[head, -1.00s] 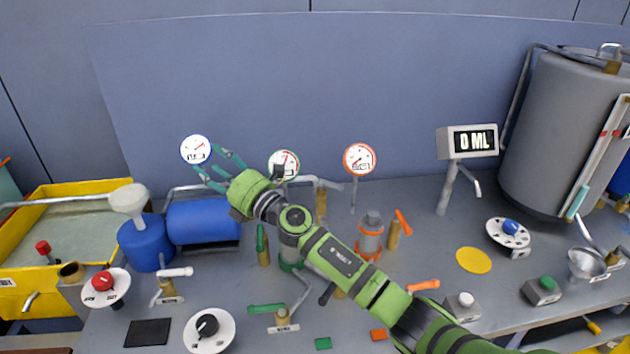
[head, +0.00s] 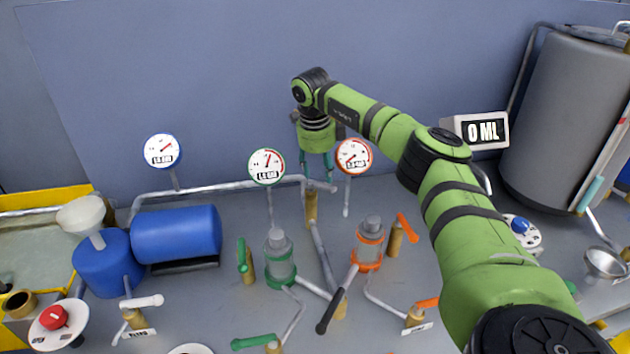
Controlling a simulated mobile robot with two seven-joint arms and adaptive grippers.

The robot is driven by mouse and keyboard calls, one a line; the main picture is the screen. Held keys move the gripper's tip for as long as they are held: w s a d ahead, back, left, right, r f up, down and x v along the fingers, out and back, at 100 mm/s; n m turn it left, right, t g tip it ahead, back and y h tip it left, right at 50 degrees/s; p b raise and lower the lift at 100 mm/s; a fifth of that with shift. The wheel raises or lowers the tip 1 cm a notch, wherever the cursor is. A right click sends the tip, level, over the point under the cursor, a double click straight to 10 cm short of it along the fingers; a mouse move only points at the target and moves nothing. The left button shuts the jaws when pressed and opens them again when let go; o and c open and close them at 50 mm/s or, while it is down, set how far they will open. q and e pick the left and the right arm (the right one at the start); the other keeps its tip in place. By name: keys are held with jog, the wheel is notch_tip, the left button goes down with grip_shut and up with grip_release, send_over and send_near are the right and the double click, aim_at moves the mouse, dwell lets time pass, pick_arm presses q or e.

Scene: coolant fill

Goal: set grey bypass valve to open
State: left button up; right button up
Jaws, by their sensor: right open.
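A brass valve body (head: 311,208) with a short grey lever stands on the pipework at the back, between the green-rimmed and orange-rimmed gauges. I take it for the grey bypass valve. My right gripper (head: 317,178) points down over it, open, with its teal fingers near the lever. I cannot tell whether they touch it. The lever is partly hidden by the fingers, and it appears to point right along the pipe. My left gripper is not in view.
The green-rimmed gauge (head: 267,167) and orange-rimmed gauge (head: 354,157) flank the gripper closely. In front stand a green-banded filter (head: 280,262), an orange-banded filter (head: 369,245) and a black-handled valve (head: 328,312). A blue tank (head: 178,234) lies at left.

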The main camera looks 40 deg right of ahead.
aim_at(324, 187)
jog(key=f, duration=0.2)
jog(key=d+f+p, duration=0.1)
jog(key=f, duration=0.1)
jog(key=shift+s+f, duration=0.1)
jog(key=shift+s, duration=0.3)
jog(key=shift+w+f, duration=0.2)
jog(key=shift+f, duration=0.25)
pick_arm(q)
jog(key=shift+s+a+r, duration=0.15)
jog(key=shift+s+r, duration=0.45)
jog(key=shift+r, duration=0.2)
pick_arm(e)
grip_shut()
